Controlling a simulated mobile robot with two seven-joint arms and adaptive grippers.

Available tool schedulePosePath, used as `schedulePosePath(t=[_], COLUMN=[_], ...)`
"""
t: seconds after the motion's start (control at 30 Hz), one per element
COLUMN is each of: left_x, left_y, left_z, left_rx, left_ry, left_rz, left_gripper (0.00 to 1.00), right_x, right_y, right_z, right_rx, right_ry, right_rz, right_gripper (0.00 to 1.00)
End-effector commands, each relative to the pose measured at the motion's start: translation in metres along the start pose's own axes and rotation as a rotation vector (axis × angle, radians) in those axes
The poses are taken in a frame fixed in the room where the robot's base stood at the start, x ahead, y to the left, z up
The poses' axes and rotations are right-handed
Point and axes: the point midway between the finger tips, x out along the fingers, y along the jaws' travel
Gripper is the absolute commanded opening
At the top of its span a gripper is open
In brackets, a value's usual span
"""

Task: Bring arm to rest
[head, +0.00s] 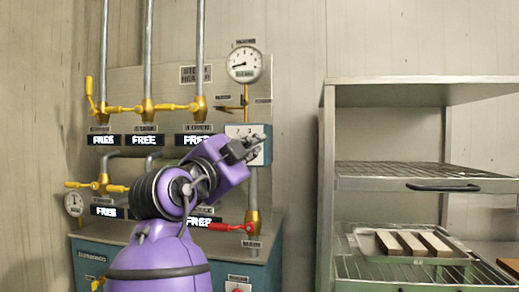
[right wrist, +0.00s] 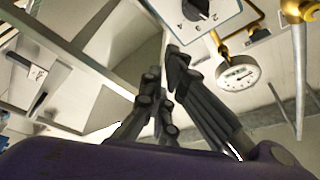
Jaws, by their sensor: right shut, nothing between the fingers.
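My right arm (head: 165,250) is purple and rises from the bottom of the head view, bent toward the right. My right gripper (head: 250,145) is at its end, in front of the white dial box on the steam panel, and covers part of it. In the right wrist view the dark fingers (right wrist: 165,85) are close together with nothing held. The dial box (right wrist: 205,12) shows above the fingers there. I cannot tell whether the fingers touch it. My left gripper is not in view.
The panel carries a round gauge (head: 244,64), yellow valves (head: 149,106) and a red-handled valve (head: 231,227) close to my arm. A metal rack (head: 328,180) stands to the right, with a tray of bars (head: 412,243). Bare wall (head: 300,130) lies between panel and rack.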

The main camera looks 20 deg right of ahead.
Motion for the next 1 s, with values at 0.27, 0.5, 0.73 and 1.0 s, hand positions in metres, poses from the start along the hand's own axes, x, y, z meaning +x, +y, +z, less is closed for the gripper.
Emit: schedulePosePath(t=[0.27,0.5,0.73,1.0], left_x=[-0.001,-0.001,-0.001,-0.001], left_y=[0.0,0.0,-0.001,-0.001], left_z=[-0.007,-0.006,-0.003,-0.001], left_rx=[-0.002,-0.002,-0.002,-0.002], left_ry=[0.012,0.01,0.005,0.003], left_rz=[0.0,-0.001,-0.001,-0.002], left_gripper=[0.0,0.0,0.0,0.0], right_x=[-0.009,-0.016,-0.035,-0.068], right_y=[-0.001,-0.036,-0.031,0.066], right_z=[-0.001,0.009,0.073,0.176], right_rx=[-0.018,-0.171,-0.38,-0.621], right_ry=[0.001,-0.051,-0.143,-0.283], right_rz=[-0.001,-0.15,-0.38,-0.548], right_gripper=[0.0,0.0,0.0,0.0])
